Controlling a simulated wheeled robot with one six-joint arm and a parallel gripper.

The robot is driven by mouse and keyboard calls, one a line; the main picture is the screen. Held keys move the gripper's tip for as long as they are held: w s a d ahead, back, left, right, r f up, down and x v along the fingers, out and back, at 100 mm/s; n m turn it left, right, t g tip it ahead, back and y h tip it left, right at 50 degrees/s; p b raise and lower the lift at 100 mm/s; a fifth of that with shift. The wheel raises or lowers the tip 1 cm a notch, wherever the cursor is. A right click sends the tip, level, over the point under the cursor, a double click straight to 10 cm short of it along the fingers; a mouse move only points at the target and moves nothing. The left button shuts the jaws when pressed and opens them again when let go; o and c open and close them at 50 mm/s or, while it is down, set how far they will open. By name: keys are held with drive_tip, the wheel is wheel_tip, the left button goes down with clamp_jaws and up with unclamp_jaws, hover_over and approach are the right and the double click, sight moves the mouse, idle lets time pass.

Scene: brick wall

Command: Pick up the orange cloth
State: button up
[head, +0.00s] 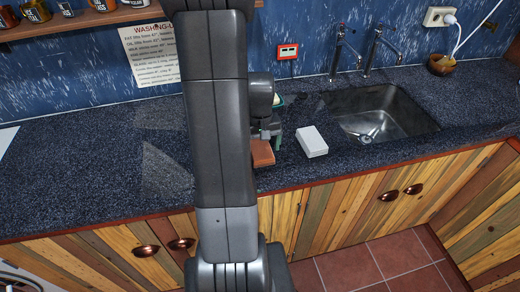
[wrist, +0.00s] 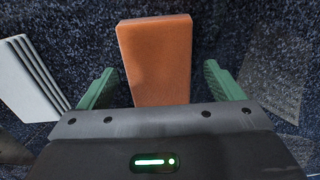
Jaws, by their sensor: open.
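The orange cloth (wrist: 155,60) is a flat orange rectangular block on the dark speckled countertop. In the wrist view it lies between the two green fingers of my gripper (wrist: 165,88), with a gap on each side. Its near end is hidden by the gripper body. In the head view only part of the orange cloth (head: 263,153) shows to the right of my arm, near the counter's front edge. My gripper (head: 275,138) is mostly hidden there behind my arm. The gripper is open, and I cannot tell how high it is above the counter.
A metal sink (head: 385,112) with two taps is further right. The counter (head: 90,165) to the left is mostly clear.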

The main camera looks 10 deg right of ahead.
sight(260, 147)
drive_tip(key=c, duration=1.1)
wheel_tip(260, 147, up, 10)
drive_tip(key=o, duration=0.4)
drive_tip(key=shift+c, duration=1.4)
drive_tip(key=shift+f, duration=0.15)
